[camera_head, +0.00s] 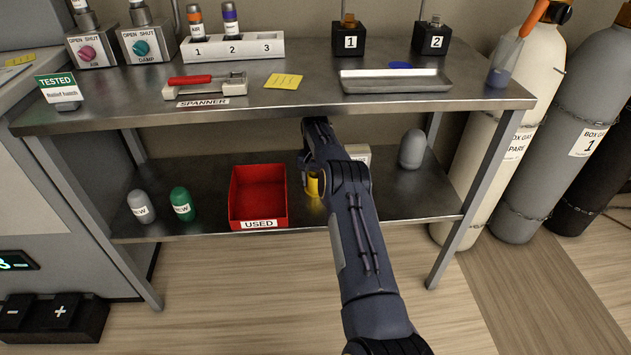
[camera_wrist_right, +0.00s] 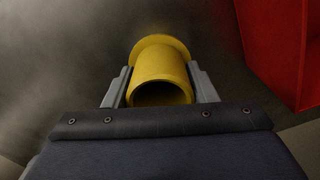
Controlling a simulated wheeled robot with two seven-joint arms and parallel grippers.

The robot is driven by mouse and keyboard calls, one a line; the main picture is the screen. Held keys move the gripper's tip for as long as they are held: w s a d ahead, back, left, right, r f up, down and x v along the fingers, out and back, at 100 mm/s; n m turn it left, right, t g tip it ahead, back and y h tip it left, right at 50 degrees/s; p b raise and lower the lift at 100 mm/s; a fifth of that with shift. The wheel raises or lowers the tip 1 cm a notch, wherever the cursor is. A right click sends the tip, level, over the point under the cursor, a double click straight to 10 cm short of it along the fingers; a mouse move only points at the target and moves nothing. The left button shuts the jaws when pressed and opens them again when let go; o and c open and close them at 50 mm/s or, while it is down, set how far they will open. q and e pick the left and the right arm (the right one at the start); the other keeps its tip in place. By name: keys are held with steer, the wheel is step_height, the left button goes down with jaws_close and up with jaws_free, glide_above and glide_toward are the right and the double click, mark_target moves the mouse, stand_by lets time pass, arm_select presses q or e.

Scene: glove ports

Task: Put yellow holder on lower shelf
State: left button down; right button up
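The yellow holder (camera_head: 312,186) is at the lower shelf (camera_head: 360,205), just right of the red bin, partly hidden by my right arm. In the right wrist view the holder (camera_wrist_right: 160,80) is a hollow cylinder with a wider flange at its far end and its open end towards the camera. My right gripper (camera_wrist_right: 160,85) has one finger on each side of it, very close to its wall. I cannot tell whether the fingers press on it or whether its flange rests on the shelf. My right gripper (camera_head: 311,178) is mostly hidden in the head view. My left gripper is out of view.
The red USED bin (camera_head: 258,190) is close beside my right gripper. Grey (camera_head: 141,207) and green (camera_head: 182,204) capsules stand left of it, another grey one (camera_head: 412,149) at right. The upper tabletop (camera_head: 310,85) overhangs the shelf. Gas cylinders (camera_head: 556,130) stand at right.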

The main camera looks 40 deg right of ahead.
steer(key=o, duration=0.3)
step_height(320, 180, up, 8)
steer(key=p, duration=0.2)
steer(key=shift+s+f, duration=0.1)
stand_by(0.7)
